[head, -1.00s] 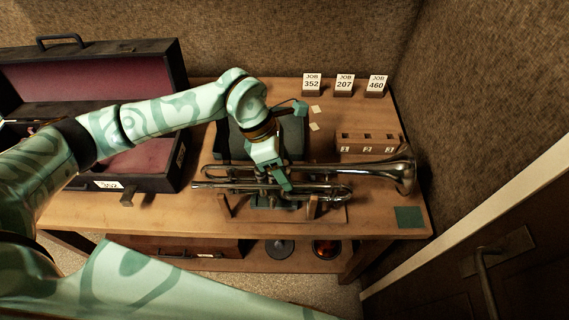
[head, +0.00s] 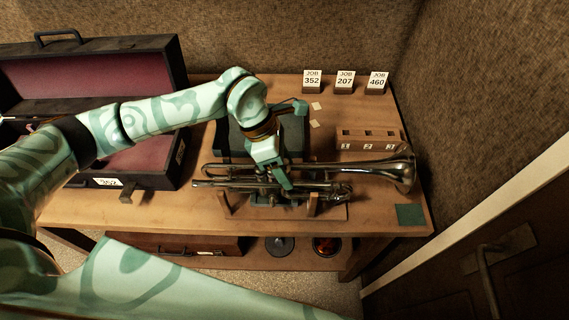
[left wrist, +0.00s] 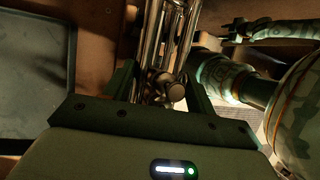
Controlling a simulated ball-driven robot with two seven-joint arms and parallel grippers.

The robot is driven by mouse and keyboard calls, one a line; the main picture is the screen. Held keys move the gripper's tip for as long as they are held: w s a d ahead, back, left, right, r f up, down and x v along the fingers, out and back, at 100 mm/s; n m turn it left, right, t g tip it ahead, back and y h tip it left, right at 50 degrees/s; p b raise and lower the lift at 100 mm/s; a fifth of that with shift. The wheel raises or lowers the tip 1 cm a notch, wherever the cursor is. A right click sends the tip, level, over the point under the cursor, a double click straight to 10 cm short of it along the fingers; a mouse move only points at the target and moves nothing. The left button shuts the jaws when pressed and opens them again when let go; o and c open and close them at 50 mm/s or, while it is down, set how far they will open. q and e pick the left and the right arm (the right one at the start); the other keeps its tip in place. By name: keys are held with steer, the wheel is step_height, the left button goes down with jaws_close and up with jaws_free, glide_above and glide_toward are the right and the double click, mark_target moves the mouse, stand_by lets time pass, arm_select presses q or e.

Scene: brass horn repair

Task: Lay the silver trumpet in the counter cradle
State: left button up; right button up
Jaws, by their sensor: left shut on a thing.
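The silver trumpet (head: 385,174) lies level along the front of the counter in the head view, its bell to the right. It is over the wooden cradle (head: 312,204), whose uprights show below the tubing; I cannot tell whether the trumpet rests fully on them. My left gripper (head: 283,184) is shut on the trumpet at its valve section, coming from above. In the left wrist view the trumpet's tubing and valves (left wrist: 172,85) sit between the two fingers.
An open case (head: 160,160) with red lining stands on the left of the counter (head: 375,222). Job cards (head: 345,82) stand at the back, and a numbered wooden block (head: 368,141) sits behind the bell. A dark tray (head: 293,137) lies behind my gripper. A green square (head: 410,214) is at front right.

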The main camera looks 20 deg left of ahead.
arm_select(q)
steer(key=shift+f, duration=0.1)
steer(key=o, duration=1.4)
steer(key=shift+f, duration=0.1)
steer(key=v, duration=1.6)
steer(key=shift+r, duration=0.25)
